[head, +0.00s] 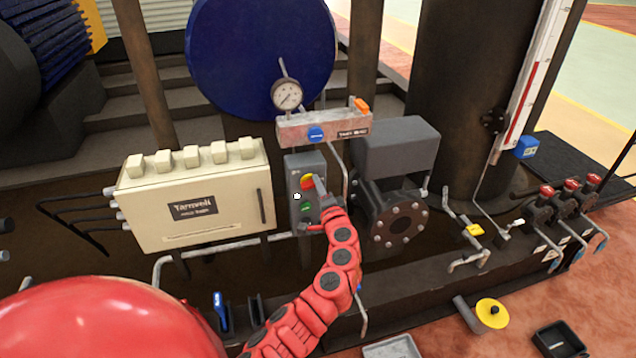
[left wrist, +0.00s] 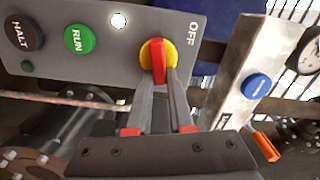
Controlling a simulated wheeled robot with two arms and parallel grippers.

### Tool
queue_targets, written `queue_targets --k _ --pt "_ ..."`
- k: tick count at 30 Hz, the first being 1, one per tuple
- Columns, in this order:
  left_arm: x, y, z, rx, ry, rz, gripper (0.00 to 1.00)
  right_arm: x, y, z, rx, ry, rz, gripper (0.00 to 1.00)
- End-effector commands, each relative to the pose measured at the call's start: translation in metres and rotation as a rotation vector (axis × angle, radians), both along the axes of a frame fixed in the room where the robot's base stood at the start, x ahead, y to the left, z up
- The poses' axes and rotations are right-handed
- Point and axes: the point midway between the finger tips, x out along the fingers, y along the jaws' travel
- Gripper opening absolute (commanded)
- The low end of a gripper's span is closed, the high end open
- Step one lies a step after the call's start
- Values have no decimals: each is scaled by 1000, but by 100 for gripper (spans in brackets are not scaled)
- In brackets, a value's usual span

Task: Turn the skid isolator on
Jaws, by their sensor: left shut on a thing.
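The skid isolator is a yellow disc with a red handle on a grey control box (head: 294,207), in the middle of the head view. In the left wrist view the yellow disc (left wrist: 171,52) has the word OFF printed beside it. The red handle (left wrist: 158,62) stands out from the disc, upright in that picture. My left gripper (head: 318,182) reaches the box from below. In the left wrist view its two fingers (left wrist: 161,86) are closed on the red handle and hide its lower end. My right gripper is not in view.
The same box has a green RUN button (left wrist: 78,39), a black HALT button (left wrist: 25,33) and a pale round lamp (left wrist: 118,20). A cream cabinet (head: 235,205) stands to its left. A metal bracket (head: 292,130) with a gauge (head: 287,95) is above, and a grey pump (head: 396,150) is on the right.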

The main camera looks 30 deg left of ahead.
Motion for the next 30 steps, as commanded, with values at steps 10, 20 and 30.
queue_targets --k 10,20,30 --pt "0 -1 -5 114 140 0 0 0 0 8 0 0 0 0" --pt "0 0 -7 147 179 0 0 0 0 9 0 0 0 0" --pt "0 -1 -7 147 179 0 22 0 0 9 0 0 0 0"
